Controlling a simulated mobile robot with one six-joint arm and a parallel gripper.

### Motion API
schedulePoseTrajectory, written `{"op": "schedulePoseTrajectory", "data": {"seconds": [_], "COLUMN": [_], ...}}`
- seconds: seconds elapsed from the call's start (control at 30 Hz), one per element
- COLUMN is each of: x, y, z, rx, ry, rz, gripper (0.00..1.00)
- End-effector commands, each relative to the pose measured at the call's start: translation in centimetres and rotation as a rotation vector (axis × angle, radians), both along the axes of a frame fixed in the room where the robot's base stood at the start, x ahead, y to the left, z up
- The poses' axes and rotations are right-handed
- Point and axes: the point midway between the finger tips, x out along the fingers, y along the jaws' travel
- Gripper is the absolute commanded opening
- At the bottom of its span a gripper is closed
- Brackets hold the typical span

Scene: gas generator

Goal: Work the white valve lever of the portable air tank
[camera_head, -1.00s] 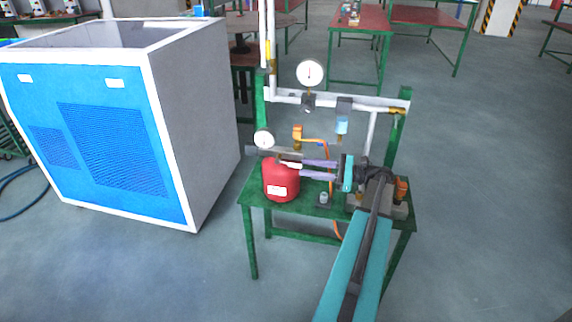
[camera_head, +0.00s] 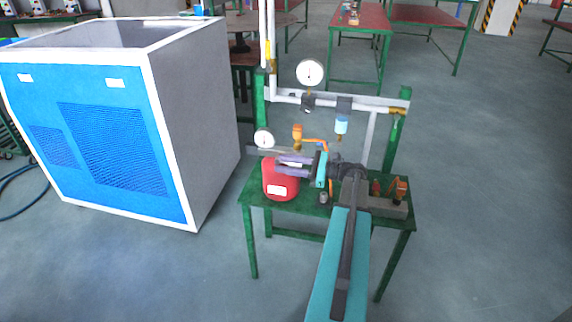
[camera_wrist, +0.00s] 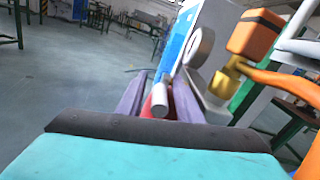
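The portable air tank is red and stands on the green table; its body (camera_head: 282,187) shows in the head view below my gripper (camera_head: 281,166). My gripper's two purple fingers reach left over the tank's top. In the wrist view the fingers (camera_wrist: 160,97) are apart, with the rounded white end of the valve lever (camera_wrist: 160,103) between them. A little room shows between the lever and the fingers, so I see no grip on it. In the head view the fingers hide the lever. A bit of red tank shows behind the lever in the wrist view.
A small gauge (camera_head: 264,138) stands just behind the tank. White pipework (camera_head: 330,100) with a larger gauge (camera_head: 310,73) rises behind. A blue-and-white cabinet (camera_head: 190,110) stands left.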

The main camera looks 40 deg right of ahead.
Motion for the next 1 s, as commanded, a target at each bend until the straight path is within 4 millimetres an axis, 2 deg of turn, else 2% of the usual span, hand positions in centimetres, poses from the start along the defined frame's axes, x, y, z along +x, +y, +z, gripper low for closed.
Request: {"op": "schedulePoseTrajectory", "data": {"seconds": [0.07,0.2,0.27,0.5,0.77,1.0], "x": [0.0,0.0,0.0,0.0,0.2,1.2], "y": [0.0,0.0,0.0,-0.2,0.5,1.8], "z": [0.0,0.0,0.0,-0.1,0.1,0.4], "rx": [0.0,0.0,0.0,0.0,-0.007,-0.031], "ry": [0.0,0.0,0.0,0.001,0.013,0.05], "rz": [0.0,0.0,0.001,0.005,0.009,0.032], "gripper": [0.31,0.07,0.0,0.0,0.0,0.0]}}
